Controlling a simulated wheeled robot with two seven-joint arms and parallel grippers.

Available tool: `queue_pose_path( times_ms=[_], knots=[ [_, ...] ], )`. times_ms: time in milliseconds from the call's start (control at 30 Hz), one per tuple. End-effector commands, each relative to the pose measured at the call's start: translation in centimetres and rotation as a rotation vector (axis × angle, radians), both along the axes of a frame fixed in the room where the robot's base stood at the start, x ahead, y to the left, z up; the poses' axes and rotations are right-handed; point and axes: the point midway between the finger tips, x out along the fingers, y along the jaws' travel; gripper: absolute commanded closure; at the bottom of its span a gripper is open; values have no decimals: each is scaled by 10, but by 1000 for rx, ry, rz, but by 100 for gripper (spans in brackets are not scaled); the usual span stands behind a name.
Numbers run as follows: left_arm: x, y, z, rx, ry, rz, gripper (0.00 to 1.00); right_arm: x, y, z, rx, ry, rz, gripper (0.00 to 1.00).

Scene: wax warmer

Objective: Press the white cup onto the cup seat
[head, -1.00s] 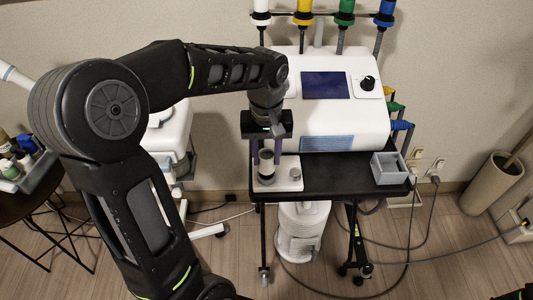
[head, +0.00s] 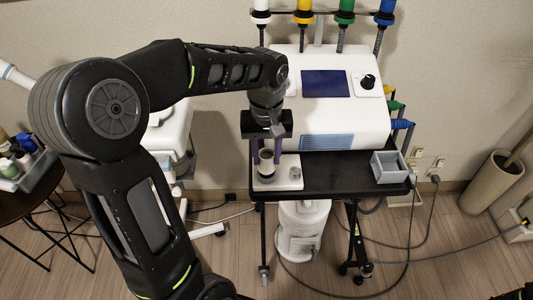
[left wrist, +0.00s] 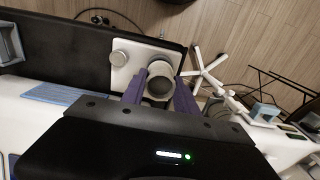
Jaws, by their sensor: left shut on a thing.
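The white cup (head: 266,154) has a pale rim and a dark inside. It stands upright over the left part of a small white plate (head: 284,185), where the cup seat is. My left gripper (head: 267,160) points down with its purple fingers on both sides of the cup, shut on it. In the left wrist view the cup (left wrist: 160,83) sits between the purple fingers, above the plate (left wrist: 124,76). The cup hides the seat, so I cannot tell whether it is fully down. My right gripper is not in view.
A round metal knob (head: 295,172) stands on the plate, right of the cup. The plate lies on a black cart top (head: 340,180). A white machine (head: 335,115) stands behind and a grey open box (head: 390,167) at the right. The cart top between plate and box is clear.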

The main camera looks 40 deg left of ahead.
Motion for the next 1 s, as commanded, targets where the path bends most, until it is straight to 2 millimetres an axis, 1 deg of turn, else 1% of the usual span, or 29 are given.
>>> queue_pose_path(
  times_ms=[767,967,1000],
  knots=[
    [0,0,-17,0,0,0,100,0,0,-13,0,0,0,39],
    [0,0,-16,0,0,0,100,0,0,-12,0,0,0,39],
    [0,0,-16,-1,1,0,63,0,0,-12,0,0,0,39]
  ],
)
